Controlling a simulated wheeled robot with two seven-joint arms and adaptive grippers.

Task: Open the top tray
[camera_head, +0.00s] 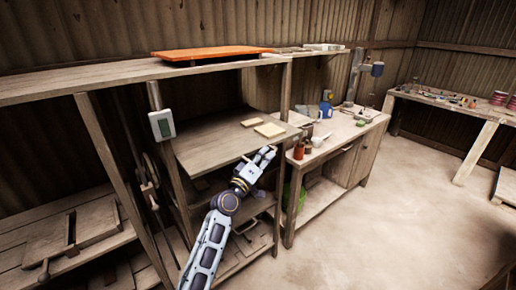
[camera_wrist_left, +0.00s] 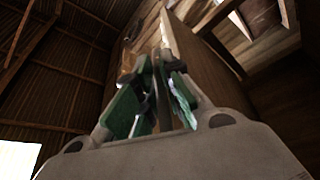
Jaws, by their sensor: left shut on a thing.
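The top tray (camera_head: 205,150) is a flat wooden board at mid-height in the wooden rack. Two pale square tiles (camera_head: 270,130) lie on it near its right end. My left gripper (camera_head: 266,155) is at the tray's front edge, shut on what looks like that edge or a pull on it. The wrist view shows the green-padded fingers (camera_wrist_left: 152,95) close together with wood behind them. The exact grip point is hidden by the fingers. My right gripper is in neither view.
An orange board (camera_head: 210,53) lies on the rack's top shelf. A white box (camera_head: 162,124) hangs on the left post. A workbench (camera_head: 335,140) with bottles and a drill press stands close on the right. The floor (camera_head: 400,220) in front is clear.

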